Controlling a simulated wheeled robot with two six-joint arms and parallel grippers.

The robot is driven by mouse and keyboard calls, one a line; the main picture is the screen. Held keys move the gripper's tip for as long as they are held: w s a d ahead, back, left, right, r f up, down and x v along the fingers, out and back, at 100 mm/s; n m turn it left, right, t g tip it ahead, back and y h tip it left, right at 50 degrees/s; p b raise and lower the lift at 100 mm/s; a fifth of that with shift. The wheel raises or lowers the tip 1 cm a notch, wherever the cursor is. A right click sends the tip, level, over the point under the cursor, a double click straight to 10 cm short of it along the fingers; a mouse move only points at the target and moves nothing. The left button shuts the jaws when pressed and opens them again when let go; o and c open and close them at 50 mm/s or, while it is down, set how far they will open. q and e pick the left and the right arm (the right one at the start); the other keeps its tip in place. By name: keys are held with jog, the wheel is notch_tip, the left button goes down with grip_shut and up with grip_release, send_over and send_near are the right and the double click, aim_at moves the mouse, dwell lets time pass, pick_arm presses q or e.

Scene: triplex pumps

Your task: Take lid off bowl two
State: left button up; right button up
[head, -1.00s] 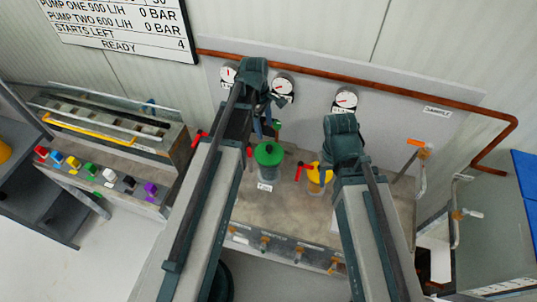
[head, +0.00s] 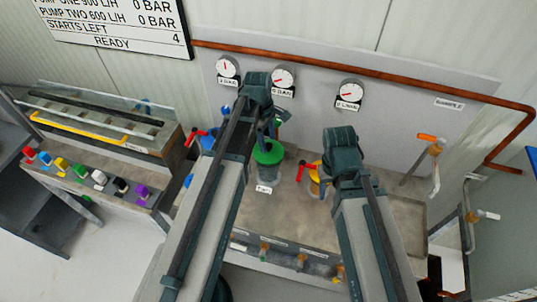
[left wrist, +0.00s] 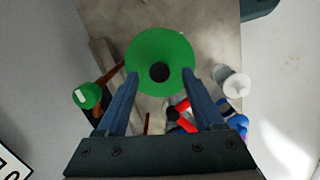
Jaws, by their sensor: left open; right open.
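A round green lid (head: 268,152) with a black knob sits on a bowl in the middle of the bench; the label on its front is too small to read. My left gripper (head: 268,134) is open and empty above this lid. In the left wrist view, the green lid (left wrist: 160,48) lies just beyond the open fingers (left wrist: 161,78), with the knob between their tips. A yellow lid (head: 314,187) shows to the right, partly hidden by my right arm. My right gripper (head: 327,176) is beside it, open, its fingers mostly hidden by the arm.
Red-handled valves (head: 302,170) stand beside the bowls. Blue parts (head: 208,139) show left of my left arm. A panel with gauges (head: 349,93) and a copper pipe (head: 400,72) runs behind. A crank with an orange grip (head: 431,140) stands at the right.

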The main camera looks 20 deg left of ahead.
aim_at(268, 144)
pick_arm(q)
jog(key=f+b, duration=0.2)
jog(key=f, duration=0.1)
jog(key=shift+d, duration=0.2)
jog(key=shift+r, duration=0.1)
pick_arm(e)
notch_tip(268, 144, down, 3)
jog(key=shift+r, duration=0.1)
pick_arm(q)
grip_shut()
